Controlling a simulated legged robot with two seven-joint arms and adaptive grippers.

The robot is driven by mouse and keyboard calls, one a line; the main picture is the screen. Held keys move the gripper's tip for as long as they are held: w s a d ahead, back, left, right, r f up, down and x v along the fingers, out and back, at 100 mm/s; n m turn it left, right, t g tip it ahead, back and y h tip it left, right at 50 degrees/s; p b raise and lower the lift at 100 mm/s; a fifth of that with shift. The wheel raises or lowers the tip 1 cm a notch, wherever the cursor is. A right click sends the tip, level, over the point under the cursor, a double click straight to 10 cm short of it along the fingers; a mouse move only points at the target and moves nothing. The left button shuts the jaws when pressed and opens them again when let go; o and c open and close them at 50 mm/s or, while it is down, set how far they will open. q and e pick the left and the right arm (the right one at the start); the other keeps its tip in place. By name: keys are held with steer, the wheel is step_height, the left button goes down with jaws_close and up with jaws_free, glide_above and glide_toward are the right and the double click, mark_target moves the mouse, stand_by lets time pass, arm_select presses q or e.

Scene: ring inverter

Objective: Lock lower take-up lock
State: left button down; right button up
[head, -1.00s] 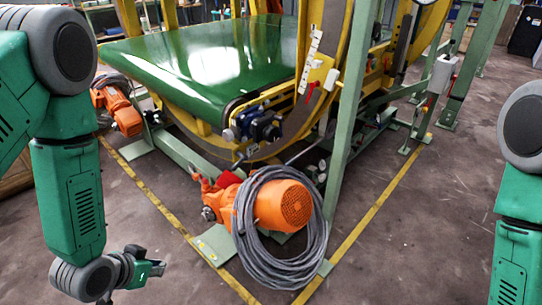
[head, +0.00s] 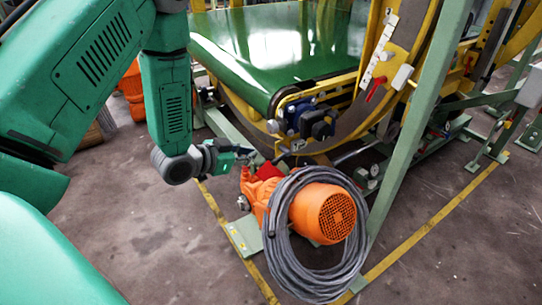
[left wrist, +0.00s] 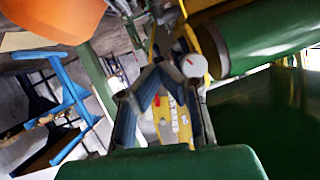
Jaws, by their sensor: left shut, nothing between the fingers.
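A red lever (head: 376,89) sits on the yellow curved frame beside a white scale strip (head: 379,50). A second red part (head: 268,171) lies lower, by the orange motor. I cannot tell which of them is the lower take-up lock. My left gripper (head: 247,153) is shut and empty in front of the green conveyor, just left of the dark blue roller-end block (head: 310,120) and above the red part. My right gripper is out of view.
The orange motor (head: 324,214) with a grey cable coil (head: 277,245) stands below and right of my left gripper. A green slanted post (head: 416,115) rises at the right. The green conveyor belt (head: 280,40) fills the back. Floor at front left is open.

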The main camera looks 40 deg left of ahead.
mark_target(282, 157)
arm_select(q)
steer(key=b+x, duration=0.1)
steer(key=x, duration=0.2)
steer(key=f+b+x, duration=0.1)
steer(key=x, duration=0.3)
steer(key=f+b+x, duration=0.1)
steer(key=b+x, duration=0.1)
steer(key=x, duration=0.2)
steer(key=shift+s+a+f, duration=0.1)
steer(key=shift+s+a, duration=0.05)
steer(key=shift+a, duration=0.15)
steer(key=shift+w+a+f+b, duration=0.15)
steer(key=shift+w+f+b, duration=0.15)
steer(key=shift+f, duration=0.25)
steer(key=shift+a+f, duration=0.1)
steer(key=shift+a, duration=0.2)
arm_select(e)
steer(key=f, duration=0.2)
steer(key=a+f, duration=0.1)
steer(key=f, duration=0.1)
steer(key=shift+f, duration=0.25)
arm_select(q)
steer(key=shift+d, duration=0.3)
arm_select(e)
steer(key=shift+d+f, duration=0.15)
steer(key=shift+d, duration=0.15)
